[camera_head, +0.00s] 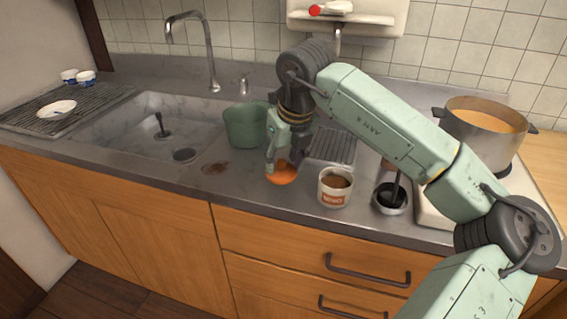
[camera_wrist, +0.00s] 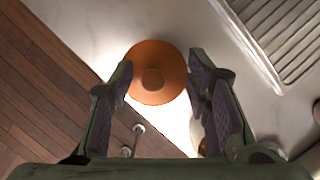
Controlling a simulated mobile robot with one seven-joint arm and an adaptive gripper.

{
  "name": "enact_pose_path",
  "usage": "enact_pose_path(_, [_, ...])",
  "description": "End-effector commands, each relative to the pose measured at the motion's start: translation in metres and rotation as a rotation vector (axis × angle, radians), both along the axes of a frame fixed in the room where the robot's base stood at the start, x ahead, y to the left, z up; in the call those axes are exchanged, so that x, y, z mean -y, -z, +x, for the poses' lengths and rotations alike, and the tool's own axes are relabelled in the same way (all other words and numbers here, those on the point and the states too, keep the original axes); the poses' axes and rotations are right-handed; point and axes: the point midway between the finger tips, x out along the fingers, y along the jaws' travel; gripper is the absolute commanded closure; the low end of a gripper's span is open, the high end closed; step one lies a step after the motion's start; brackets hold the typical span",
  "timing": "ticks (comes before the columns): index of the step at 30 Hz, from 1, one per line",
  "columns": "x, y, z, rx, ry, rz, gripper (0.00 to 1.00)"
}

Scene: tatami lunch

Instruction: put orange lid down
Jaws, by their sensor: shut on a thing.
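The orange lid (camera_head: 283,177) is round and is at the front of the grey counter, to the left of the white tub. In the wrist view the lid (camera_wrist: 155,88) shows a small raised knob at its middle, between the fingers. My gripper (camera_head: 279,163) is shut on the lid from above; its two fingers also show in the wrist view (camera_wrist: 160,66). The fingers partly hide the lid in the head view. I cannot tell whether the lid touches the counter. The white tub (camera_head: 334,197) with an orange label stands open with brown contents.
A green basin (camera_head: 244,127) stands behind and left of my gripper, beside the sink (camera_head: 120,133). A dark cup (camera_head: 389,207) with a handle sticking out stands right of the tub. A pot (camera_head: 455,140) is on the stove. The counter's front edge is close to the lid.

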Motion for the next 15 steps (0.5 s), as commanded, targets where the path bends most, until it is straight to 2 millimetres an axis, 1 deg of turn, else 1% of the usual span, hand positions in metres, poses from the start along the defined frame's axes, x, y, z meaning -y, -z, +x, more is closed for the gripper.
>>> enact_pose_path(1, [-0.001, -0.001, 0.005, -0.001, 0.001, 0.001, 0.70])
enact_pose_path(5, [-0.001, 0.004, 0.008, -0.002, 0.001, 0.000, 0.70])
enact_pose_path(12, [-0.001, 0.032, 0.008, -0.001, 0.001, 0.001, 0.70])
enact_pose_path(15, [-0.001, 0.036, 0.008, 0.000, 0.000, 0.000, 0.70])
